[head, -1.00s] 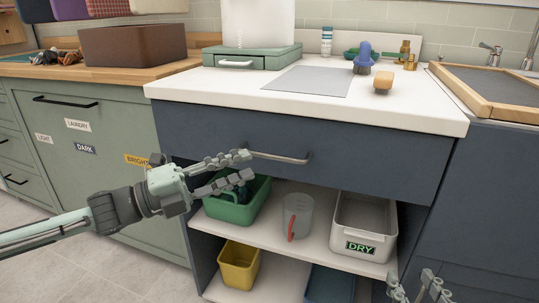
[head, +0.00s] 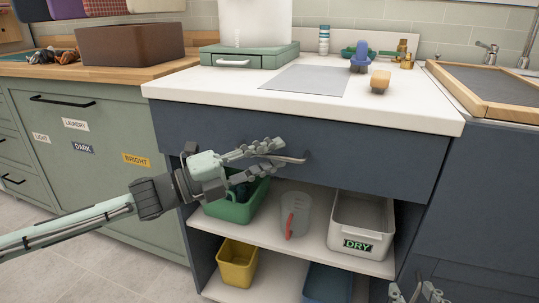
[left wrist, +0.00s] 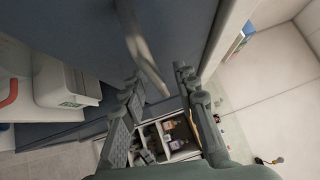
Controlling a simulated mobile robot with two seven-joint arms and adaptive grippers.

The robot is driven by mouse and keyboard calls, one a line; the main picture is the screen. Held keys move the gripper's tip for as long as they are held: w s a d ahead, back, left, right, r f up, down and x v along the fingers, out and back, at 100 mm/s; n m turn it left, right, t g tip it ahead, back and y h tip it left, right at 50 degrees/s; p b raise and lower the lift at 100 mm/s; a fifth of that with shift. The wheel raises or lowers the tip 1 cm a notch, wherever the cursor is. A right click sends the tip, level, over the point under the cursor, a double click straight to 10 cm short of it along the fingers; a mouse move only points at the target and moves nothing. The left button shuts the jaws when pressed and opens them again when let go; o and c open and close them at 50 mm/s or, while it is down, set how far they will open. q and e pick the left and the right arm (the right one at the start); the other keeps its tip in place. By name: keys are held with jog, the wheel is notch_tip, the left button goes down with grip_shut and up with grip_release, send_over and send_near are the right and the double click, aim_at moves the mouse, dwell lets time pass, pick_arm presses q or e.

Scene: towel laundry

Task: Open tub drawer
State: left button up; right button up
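The dark blue drawer front (head: 380,162) sits under the white counter and looks closed. Its metal bar handle (head: 298,159) is partly hidden by my left gripper (head: 278,153) in the head view. My left gripper's fingers are apart, one above and one below the handle's left part. In the left wrist view the handle (left wrist: 145,55) runs into the gap between the two fingers of the left gripper (left wrist: 157,88); I cannot tell whether they touch it. My right gripper (head: 418,293) shows only its fingertips at the bottom edge, spread and empty.
An open shelf (head: 270,233) below the drawer holds a green tub (head: 237,208), a clear jug (head: 296,215) and a white DRY bin (head: 361,226). A yellow bin (head: 238,265) stands lower. A green cabinet (head: 110,185) is at the left.

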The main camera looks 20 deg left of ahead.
pick_arm(q)
grip_shut()
jog(key=shift+s, duration=0.15)
dwell(0.4)
